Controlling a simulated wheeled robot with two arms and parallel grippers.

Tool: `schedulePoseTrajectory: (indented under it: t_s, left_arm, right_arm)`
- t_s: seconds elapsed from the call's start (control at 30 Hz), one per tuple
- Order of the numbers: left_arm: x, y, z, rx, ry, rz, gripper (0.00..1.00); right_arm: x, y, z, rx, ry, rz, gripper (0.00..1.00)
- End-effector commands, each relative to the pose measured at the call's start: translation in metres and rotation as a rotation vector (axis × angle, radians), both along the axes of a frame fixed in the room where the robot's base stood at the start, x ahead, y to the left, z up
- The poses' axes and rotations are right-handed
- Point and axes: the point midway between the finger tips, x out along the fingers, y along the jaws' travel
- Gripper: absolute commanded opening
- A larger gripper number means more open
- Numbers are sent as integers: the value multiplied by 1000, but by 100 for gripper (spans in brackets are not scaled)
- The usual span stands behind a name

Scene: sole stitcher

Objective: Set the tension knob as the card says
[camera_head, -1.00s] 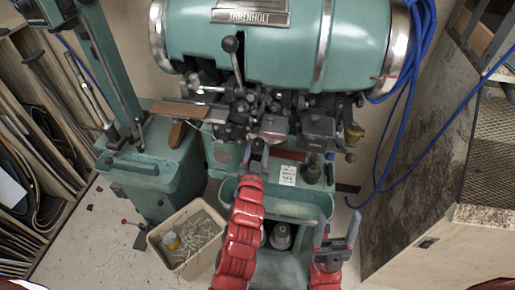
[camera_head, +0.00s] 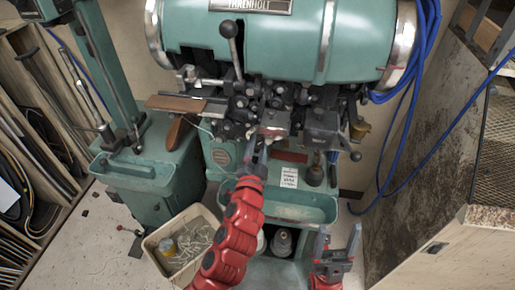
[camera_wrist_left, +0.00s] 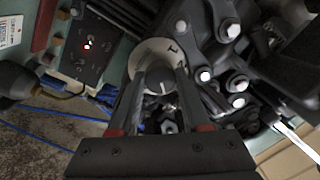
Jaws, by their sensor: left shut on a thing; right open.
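In the left wrist view, a round grey knob (camera_wrist_left: 157,80) sits in front of a pale dial plate (camera_wrist_left: 152,50) with dark marks. My left gripper (camera_wrist_left: 165,75) is shut on the knob, one finger on each side; the fingers hide part of the dial. In the head view my left gripper (camera_head: 260,142) reaches the front of the green stitcher (camera_head: 270,45), and the knob is hidden there. The white card (camera_head: 289,177) with small dark writing is on the machine below; I cannot read it. My right gripper (camera_head: 338,240) is open and empty at lower right.
A dark bottle-like thing (camera_head: 315,171) stands beside the card, above a green tray (camera_head: 300,214). A bin of thread scraps (camera_head: 158,235) is on the floor at left. Blue cables (camera_head: 405,150) hang at right near a workbench (camera_head: 470,220).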

Motion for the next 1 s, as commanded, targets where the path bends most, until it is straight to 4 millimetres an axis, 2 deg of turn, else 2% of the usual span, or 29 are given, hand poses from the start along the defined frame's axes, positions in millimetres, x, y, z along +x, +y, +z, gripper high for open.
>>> schedulePoseTrajectory:
  t_s: [0.63,0.67,0.7,0.8,1.0]
  left_arm:
    - [0,0,0,57,-12,2,0]
    - [0,0,0,57,-12,2,50]
    - [0,0,0,56,-12,2,57]
    - [0,0,0,56,-11,1,75]
    - [0,0,0,56,-11,1,76]
  right_arm:
    - [0,0,-2,0,0,0,68]
    - [0,0,-3,0,0,0,68]
    - [0,0,-3,0,0,0,68]
    - [0,0,-3,0,0,0,68]
    - [0,0,-3,0,0,0,68]
